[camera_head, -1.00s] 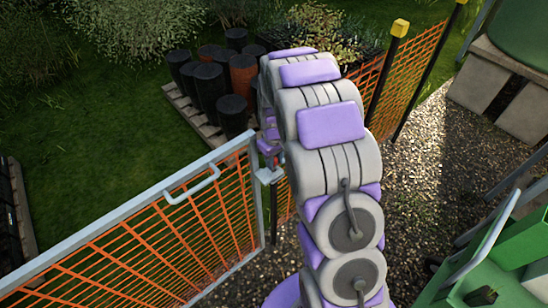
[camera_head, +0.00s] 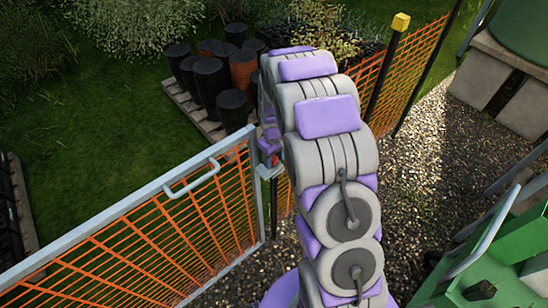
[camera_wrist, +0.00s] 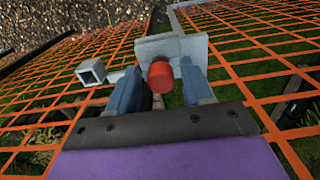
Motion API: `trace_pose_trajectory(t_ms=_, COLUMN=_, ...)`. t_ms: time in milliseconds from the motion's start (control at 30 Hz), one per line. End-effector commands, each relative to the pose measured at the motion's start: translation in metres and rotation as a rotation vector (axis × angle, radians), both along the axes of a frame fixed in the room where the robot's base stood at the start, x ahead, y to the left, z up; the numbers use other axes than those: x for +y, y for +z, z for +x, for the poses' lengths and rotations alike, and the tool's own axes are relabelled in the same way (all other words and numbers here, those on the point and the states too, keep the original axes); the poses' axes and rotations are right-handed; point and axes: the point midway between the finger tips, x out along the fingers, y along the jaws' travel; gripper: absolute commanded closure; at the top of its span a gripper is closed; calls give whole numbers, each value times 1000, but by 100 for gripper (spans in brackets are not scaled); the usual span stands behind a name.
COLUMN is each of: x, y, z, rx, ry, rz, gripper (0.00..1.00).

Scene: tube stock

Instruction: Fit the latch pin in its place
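The latch pin shows as a red cylinder (camera_wrist: 159,74) in the wrist view, at a grey bracket plate (camera_wrist: 192,47). My gripper (camera_wrist: 160,80) has one blue-grey finger on each side of the red pin. Narrow gaps seem to show between the fingers and the pin, so the gripper looks open around it. The pin's lower part is hidden, so I cannot tell how deep it sits. In the head view, a small red part (camera_head: 275,160) shows by the gate post (camera_head: 257,180), and my arm hides most of the gripper.
The gate with orange mesh (camera_head: 185,245) and a grey handle (camera_head: 192,180) stands at lower left. Orange fencing (camera_head: 415,65) continues behind my arm. Dark and rust-coloured tubes (camera_head: 208,85) stand on a pallet beyond. A green machine (camera_head: 500,265) is at right. Gravel (camera_head: 430,170) is open between.

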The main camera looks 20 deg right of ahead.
Motion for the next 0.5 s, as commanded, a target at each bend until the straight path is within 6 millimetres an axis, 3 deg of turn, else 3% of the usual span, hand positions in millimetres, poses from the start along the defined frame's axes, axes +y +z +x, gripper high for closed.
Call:
trace_pose_trajectory(t_ms=100, x=0, y=0, z=0, rx=0, ry=0, rz=0, gripper=39)
trace_pose_trajectory(t_ms=367, x=0, y=1, z=0, rx=-1, ry=0, rz=-1, gripper=39)
trace_pose_trajectory(t_ms=500, x=0, y=11, z=2, rx=-6, ry=0, rz=-1, gripper=39)
